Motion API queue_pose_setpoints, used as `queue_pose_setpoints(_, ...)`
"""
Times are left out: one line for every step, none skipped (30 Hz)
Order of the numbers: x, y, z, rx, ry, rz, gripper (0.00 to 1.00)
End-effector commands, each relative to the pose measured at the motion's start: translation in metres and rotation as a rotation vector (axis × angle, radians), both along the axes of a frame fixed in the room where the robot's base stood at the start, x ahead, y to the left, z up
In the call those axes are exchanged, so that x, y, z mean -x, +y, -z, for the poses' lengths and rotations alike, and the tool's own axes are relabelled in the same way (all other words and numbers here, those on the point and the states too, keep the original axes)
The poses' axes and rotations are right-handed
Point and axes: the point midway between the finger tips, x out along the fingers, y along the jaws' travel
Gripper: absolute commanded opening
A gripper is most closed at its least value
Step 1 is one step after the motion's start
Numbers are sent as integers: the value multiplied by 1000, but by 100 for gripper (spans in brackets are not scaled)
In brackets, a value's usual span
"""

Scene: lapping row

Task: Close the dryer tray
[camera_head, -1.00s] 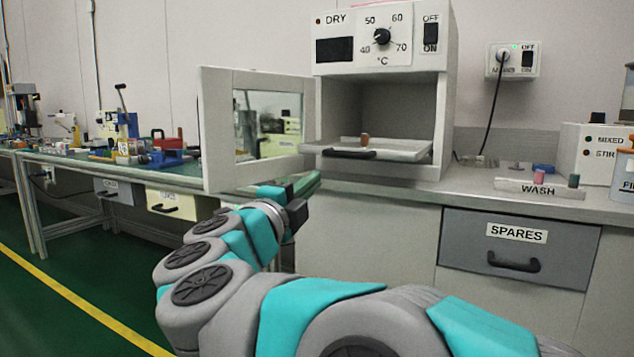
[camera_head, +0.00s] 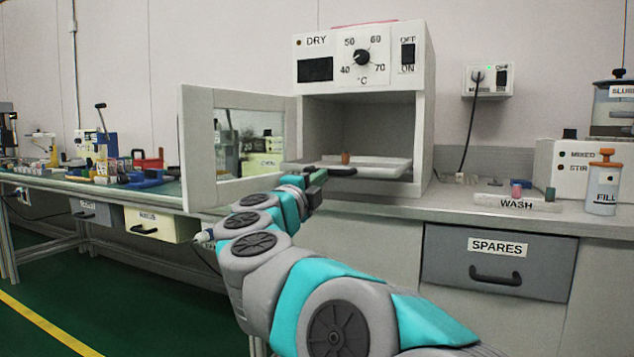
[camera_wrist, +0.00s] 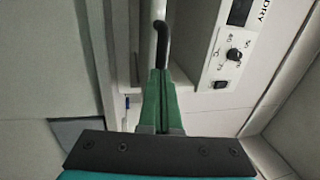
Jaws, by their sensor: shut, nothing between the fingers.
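The dryer tray (camera_head: 392,166) is a pale, shallow tray sticking out a little from the dryer's (camera_head: 362,60) open chamber. Its black handle (camera_head: 370,173) is on the front edge, and a small brown piece (camera_head: 346,157) stands on it. My gripper (camera_head: 318,177) is in front of the tray, by the left part of the handle. In the wrist view my green fingers (camera_wrist: 161,76) are shut and empty, with the black handle (camera_wrist: 163,45) just beyond their tips. I cannot tell whether they touch it.
The dryer door (camera_head: 238,150), with a glass pane, stands open on the left, close to my arm. The WASH strip (camera_head: 515,203) and a FILL bottle (camera_head: 603,185) are on the counter at right. The SPARES drawer (camera_head: 497,262) below is shut. A cluttered bench (camera_head: 70,186) is at left.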

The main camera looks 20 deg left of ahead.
Motion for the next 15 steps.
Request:
queue_pose_setpoints(0, 0, 0, 0, 0, 0, 0)
queue_pose_setpoints(0, 0, 0, 0, 0, 0, 0)
queue_pose_setpoints(0, 0, 0, 0, 0, 0, 0)
queue_pose_setpoints(0, 0, 0, 0, 0, 0, 0)
queue_pose_setpoints(0, 0, 0, 0, 0, 0, 0)
queue_pose_setpoints(0, 0, 0, 0, 0, 0, 0)
queue_pose_setpoints(0, 0, 0, 0, 0, 0, 0)
queue_pose_setpoints(-1, 0, 0, 0, 0, 0, 0)
queue_pose_setpoints(-2, 0, -1, 0, 0, 0, 0)
queue_pose_setpoints(-4, 0, -1, 0, 0, 0, 0)
queue_pose_setpoints(-6, 0, -1, 1, 0, 0, 0)
queue_pose_setpoints(-9, 0, -1, 1, 0, 0, 0)
queue_pose_setpoints(-12, -1, -1, 2, 0, 0, 0)
queue_pose_setpoints(-16, -1, -2, 2, 0, 0, 0)
queue_pose_setpoints(-22, -2, -2, 3, 0, 2, 0)
